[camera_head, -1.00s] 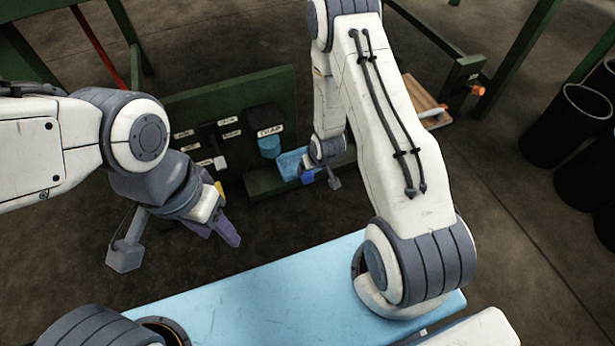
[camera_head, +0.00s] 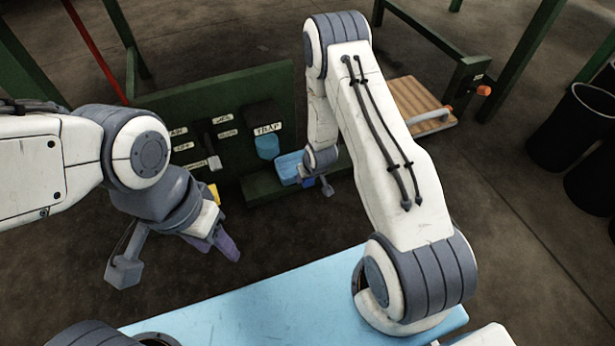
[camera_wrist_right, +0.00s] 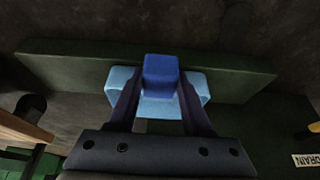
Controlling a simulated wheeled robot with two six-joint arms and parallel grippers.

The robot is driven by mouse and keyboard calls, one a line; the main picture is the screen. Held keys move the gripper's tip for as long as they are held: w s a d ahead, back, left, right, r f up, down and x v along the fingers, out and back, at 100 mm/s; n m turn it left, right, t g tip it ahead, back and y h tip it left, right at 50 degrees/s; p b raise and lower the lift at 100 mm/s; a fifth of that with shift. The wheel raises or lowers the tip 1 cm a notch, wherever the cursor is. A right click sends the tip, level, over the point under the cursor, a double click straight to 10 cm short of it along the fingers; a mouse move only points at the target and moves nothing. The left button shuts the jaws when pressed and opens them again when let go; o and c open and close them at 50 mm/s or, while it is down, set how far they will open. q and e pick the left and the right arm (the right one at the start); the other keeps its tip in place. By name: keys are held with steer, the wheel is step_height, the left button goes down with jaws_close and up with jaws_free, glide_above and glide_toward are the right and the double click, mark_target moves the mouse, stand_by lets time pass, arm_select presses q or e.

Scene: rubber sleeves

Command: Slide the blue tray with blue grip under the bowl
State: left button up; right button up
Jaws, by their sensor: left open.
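The light blue tray (camera_head: 287,167) rests at the green ledge, below and right of a light blue bowl (camera_head: 267,147) under the black block labelled TRAP. Its darker blue grip (camera_head: 308,183) sticks out toward me. In the right wrist view the tray (camera_wrist_right: 198,88) lies level across the ledge, with the grip (camera_wrist_right: 162,72) between my fingers. My right gripper (camera_wrist_right: 160,88) has a finger against each side of the grip and looks shut on it. In the head view my right wrist partly hides this. My left gripper (camera_head: 222,240) is open and empty, left of the tray.
A green panel (camera_head: 282,88) with labels and a dark lever (camera_head: 209,134) stands behind. The green ledge (camera_head: 262,188) runs along its foot. A ribbed wooden board (camera_head: 405,98) with a white handle lies right. Black bins (camera_head: 570,130) stand far right. My light blue base top is in front.

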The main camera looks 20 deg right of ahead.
jaws_close()
stand_by(1.1)
